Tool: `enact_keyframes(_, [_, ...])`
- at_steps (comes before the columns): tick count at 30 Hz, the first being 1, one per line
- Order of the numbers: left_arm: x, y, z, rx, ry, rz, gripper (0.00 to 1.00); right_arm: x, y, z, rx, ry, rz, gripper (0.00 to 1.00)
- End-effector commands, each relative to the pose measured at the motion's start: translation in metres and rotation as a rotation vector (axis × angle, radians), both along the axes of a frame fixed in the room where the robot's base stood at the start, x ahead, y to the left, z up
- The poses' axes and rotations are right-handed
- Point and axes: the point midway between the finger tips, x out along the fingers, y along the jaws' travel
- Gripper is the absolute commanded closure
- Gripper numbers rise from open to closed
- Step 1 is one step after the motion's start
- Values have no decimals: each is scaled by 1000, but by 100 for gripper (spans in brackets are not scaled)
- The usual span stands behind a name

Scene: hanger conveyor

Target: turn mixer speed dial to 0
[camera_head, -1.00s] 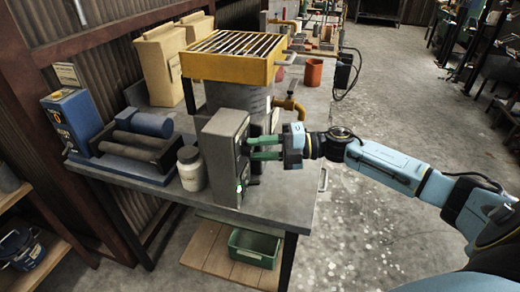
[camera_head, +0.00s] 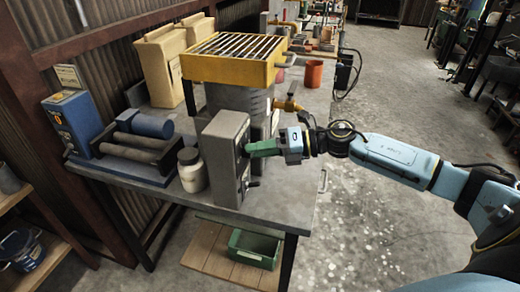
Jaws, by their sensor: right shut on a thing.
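The mixer (camera_head: 232,95) stands on the grey table, with a yellow grated top over a grey drum. A grey control box (camera_head: 222,165) is at its front, with its dark panel facing right. My right gripper (camera_head: 251,149) reaches in from the right with green fingers at the upper part of this panel. It is shut on the speed dial, which the fingers hide, so its setting cannot be read. A small dark knob or lever (camera_head: 252,184) shows lower on the panel. My left gripper is not in view.
A lidded jar (camera_head: 191,170) stands just left of the control box. A roller machine (camera_head: 140,140) and a blue box (camera_head: 72,122) are further left. An orange cup (camera_head: 313,73) stands behind. A green bin (camera_head: 254,248) is on the lower shelf. Floor on the right is clear.

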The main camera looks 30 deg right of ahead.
Motion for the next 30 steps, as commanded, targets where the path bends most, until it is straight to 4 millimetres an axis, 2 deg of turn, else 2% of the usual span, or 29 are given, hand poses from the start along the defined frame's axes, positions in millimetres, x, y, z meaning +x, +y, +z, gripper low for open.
enact_keyframes(11, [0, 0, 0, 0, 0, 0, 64, 0, 0, -1, -6, -4, 0, 91])
enact_keyframes(12, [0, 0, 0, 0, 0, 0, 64, 0, 0, -1, -6, -4, 0, 66])
enact_keyframes(17, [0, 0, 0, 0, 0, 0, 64, 0, 0, 0, -4, -3, 0, 47])
enact_keyframes(26, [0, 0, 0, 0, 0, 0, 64, -1, -1, 0, -4, -2, 0, 47])
enact_keyframes(30, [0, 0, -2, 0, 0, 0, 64, -7, -10, 1, -5, -1, -1, 47])
